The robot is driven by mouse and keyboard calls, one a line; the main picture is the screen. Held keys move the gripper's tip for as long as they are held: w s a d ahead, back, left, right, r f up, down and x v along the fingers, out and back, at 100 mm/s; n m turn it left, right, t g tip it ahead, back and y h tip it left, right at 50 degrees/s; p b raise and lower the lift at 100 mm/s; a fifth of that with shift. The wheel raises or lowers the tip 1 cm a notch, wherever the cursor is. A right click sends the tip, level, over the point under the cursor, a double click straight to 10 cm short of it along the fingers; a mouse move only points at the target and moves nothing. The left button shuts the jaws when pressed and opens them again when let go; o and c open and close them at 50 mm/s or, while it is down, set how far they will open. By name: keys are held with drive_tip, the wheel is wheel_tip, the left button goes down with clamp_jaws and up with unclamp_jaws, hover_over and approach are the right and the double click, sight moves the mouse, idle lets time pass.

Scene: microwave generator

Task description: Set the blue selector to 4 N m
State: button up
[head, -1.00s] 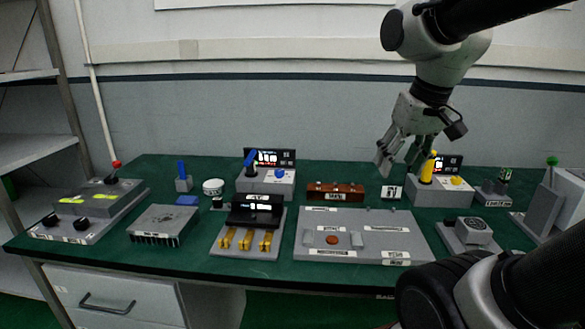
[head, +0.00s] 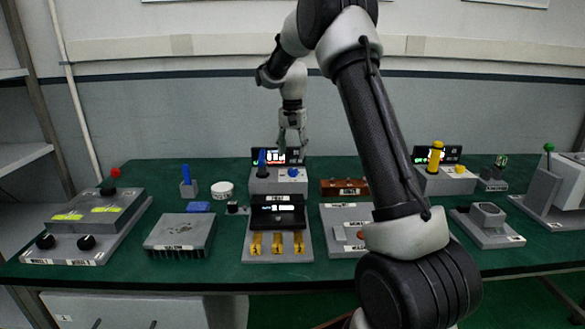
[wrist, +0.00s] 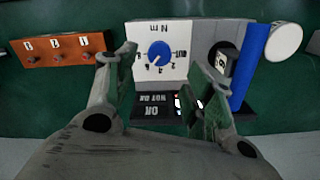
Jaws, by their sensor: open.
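The blue selector (head: 293,172) is a round knob on the white top of a grey box in the head view. It also shows in the wrist view (wrist: 159,53), on a white dial face marked "N m" with small numbers around it. A pale pointer mark seems to face the lower left; I cannot read its setting surely. My gripper (wrist: 161,64) is open and empty, its fingers on either side of the knob in the picture and apparently above it.
A tall blue lever (wrist: 252,66) stands beside the dial. A black display panel (wrist: 160,108) adjoins the box. A brown block (wrist: 58,50) lies to the left in the wrist view. A similar station with a yellow lever (head: 436,156) stands farther right.

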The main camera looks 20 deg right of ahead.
sight(293, 169)
wheel_tip(293, 169, down, 7)
drive_tip(key=shift+r, duration=0.2)
drive_tip(key=shift+c, duration=0.4)
drive_tip(key=c, duration=0.9)
